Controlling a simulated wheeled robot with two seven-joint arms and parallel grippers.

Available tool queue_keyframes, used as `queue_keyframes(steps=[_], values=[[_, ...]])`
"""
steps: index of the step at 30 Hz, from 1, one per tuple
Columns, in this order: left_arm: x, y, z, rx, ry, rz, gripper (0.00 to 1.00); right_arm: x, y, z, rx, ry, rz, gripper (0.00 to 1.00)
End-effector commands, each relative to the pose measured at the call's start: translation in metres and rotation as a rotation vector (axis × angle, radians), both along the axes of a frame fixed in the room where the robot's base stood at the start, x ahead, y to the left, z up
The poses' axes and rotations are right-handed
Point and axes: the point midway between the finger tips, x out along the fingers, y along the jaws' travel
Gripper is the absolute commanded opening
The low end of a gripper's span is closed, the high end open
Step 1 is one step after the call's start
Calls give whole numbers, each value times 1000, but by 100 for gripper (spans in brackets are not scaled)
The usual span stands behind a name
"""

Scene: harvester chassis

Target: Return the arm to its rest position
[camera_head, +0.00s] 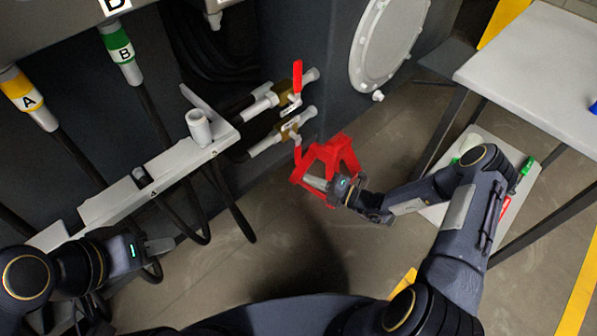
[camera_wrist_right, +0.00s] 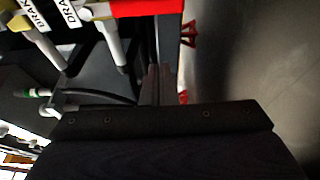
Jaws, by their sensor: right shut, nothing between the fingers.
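My right arm reaches in from the lower right of the head view. Its gripper (camera_head: 314,183) is shut and empty, in front of a red open-framed object (camera_head: 341,150); I cannot tell if they touch. In the right wrist view the closed fingers (camera_wrist_right: 157,84) point up the picture, below a red-topped part (camera_wrist_right: 148,8). My left gripper (camera_head: 158,246) is at the lower left of the head view, beside the grey ledge. Its fingers are too small to tell whether they are open.
Two valves with red handles (camera_head: 297,76) (camera_head: 298,152) stick out from the dark chassis, close to the right gripper. A grey ledge (camera_head: 150,178) and labelled hoses (camera_head: 120,50) fill the left. A grey table (camera_head: 530,60) stands at right, with a lower shelf near my right arm.

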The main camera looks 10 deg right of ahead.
Motion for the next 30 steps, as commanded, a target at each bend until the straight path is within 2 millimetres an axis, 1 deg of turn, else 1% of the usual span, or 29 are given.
queue_keyframes(steps=[1, 3, 6, 14, 17, 20, 23, 24, 26, 27, 29, 30], values=[[0, 0, 3, 0, 0, 0, 36, -4, -7, 1, 0, 1, -2, 0], [0, 0, 4, 0, 0, 0, 36, -8, -13, 0, -2, 1, -1, 0], [0, 0, 4, 0, 0, 0, 36, -12, -18, 0, -1, -1, -1, 0], [0, 0, 4, 0, 0, 0, 36, -14, -20, 0, -1, -2, 1, 0], [0, 0, 5, 0, 0, 0, 36, -14, -20, 9, -34, -39, 24, 0], [0, 0, 5, 0, 0, 0, 36, -17, -22, 37, -140, -162, 102, 0], [0, 0, 5, 0, 0, 0, 36, -28, -22, 80, -313, -374, 234, 0], [0, 0, 5, 0, 0, 0, 36, -35, -21, 98, -392, -476, 296, 0], [0, 0, 4, 0, 0, 0, 36, -48, -21, 124, -508, -630, 391, 0], [0, 0, 4, 0, 0, 0, 36, -57, -21, 141, -582, -734, 453, 0], [0, 0, 4, 0, 0, 0, 36, -72, -22, 163, -690, -887, 546, 0], [0, 0, 4, 0, 0, 0, 36, -83, -23, 177, -759, -990, 608, 0]])
